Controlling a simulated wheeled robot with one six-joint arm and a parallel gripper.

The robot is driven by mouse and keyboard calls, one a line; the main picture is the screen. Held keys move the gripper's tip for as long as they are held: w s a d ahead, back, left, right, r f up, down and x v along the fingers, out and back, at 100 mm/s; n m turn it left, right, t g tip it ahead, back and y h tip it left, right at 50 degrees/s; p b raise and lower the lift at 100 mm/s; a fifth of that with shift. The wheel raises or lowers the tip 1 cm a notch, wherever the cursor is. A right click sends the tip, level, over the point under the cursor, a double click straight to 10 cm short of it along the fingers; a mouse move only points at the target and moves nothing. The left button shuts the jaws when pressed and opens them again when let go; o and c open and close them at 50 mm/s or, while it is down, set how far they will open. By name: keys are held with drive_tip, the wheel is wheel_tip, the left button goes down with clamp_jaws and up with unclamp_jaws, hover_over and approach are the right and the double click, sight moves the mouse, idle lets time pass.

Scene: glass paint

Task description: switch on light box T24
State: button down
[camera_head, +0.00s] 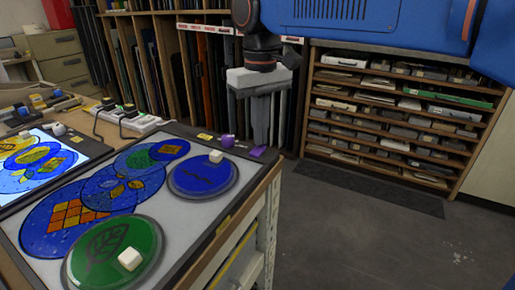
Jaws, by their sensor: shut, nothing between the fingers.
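A grey, unlit light box (190,222) lies on the bench and bears several blue and green painted glass discs. A purple knob (228,141) stands at its far right corner, with a small yellow label (205,137) beside it. A second light box (12,192) at the left is lit and has a whitish knob (59,129) at its far edge. I cannot read which box is marked T24. My gripper (261,140) points down, shut and empty, right of the purple knob. It appears apart from the knob; its exact depth is hard to tell.
White blocks (130,259) sit on two discs. A small purple piece (257,152) lies at the box's right edge. Power strips (140,122) with cables lie behind the boxes. A wooden shelf rack (400,125) stands at the back right. The floor (350,235) right of the bench is clear.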

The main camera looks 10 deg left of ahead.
drive_tip(key=shift+f, duration=0.45)
idle(0.3)
drive_tip(key=shift+r, duration=0.1)
wheel_tip(320, 180, up, 7)
idle(1.0)
drive_tip(key=s+d+f+m+t, duration=0.15)
drive_tip(key=d+f, duration=0.35)
drive_tip(key=d, duration=0.7)
drive_tip(key=s+d+f+m+t, duration=0.1)
drive_tip(key=s+d+f+m, duration=0.2)
drive_tip(key=d, duration=0.9)
drive_tip(key=s+d+f+m+t, duration=0.1)
drive_tip(key=s+d+f+m, duration=0.1)
drive_tip(key=s+d+f, duration=0.3)
drive_tip(key=s+d+f+m+t, duration=0.1)
drive_tip(key=s+d+f, duration=0.4)
drive_tip(key=d+f, duration=0.4)
wheel_tip(320, 180, down, 3)
drive_tip(key=shift+s+r+m, duration=0.15)
drive_tip(key=shift+s+m, duration=0.05)
drive_tip(key=shift+m, duration=0.15)
